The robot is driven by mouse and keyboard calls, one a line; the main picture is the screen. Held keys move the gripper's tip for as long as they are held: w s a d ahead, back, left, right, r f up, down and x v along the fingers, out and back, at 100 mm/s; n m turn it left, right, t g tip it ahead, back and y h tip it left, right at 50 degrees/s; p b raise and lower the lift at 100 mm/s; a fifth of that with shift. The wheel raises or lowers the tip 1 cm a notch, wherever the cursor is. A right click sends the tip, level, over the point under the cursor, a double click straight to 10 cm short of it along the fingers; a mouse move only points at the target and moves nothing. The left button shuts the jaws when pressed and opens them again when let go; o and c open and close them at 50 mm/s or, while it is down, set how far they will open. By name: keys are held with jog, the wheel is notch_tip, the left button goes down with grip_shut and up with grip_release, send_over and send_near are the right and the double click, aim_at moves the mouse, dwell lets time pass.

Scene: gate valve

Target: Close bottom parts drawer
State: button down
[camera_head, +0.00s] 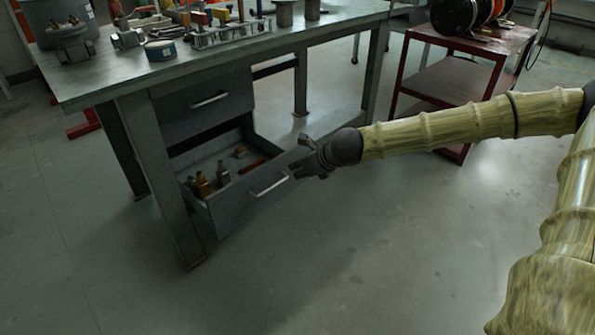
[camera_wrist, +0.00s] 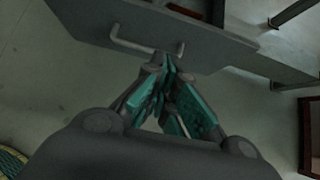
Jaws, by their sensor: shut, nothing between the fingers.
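The bottom parts drawer (camera_head: 240,204) is pulled out of the grey workbench. Several small parts, some brass-coloured and one reddish, lie inside it. Its bar handle (camera_head: 269,186) is on the front panel. My gripper (camera_head: 297,171) is shut and empty at the drawer front, just right of the handle. In the wrist view the drawer front (camera_wrist: 215,45) spans the top, with its handle (camera_wrist: 145,44) left of my fingertips (camera_wrist: 167,62). The fingertips are close to the panel; I cannot tell whether they touch it.
The upper drawer (camera_head: 205,105) is shut. The workbench top (camera_head: 105,82) carries tools and fittings, and its front leg (camera_head: 165,180) stands left of the open drawer. A red cart (camera_head: 450,85) stands at the back right. The floor in front is clear.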

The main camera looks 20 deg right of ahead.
aim_at(271, 172)
jog(key=shift+w+a+f+b, duration=0.55)
jog(key=shift+w+f+b, duration=0.35)
jog(key=shift+w, duration=0.55)
jog(key=shift+w+a+f+b, duration=0.5)
jog(key=shift+w+f+b, duration=0.4)
jog(key=shift+w, duration=0.55)
jog(key=shift+w+a+f+b, duration=0.55)
jog(key=shift+w+f+b, duration=0.35)
jog(key=shift+w, duration=0.55)
jog(key=shift+d, duration=0.15)
jog(key=shift+w, duration=0.1)
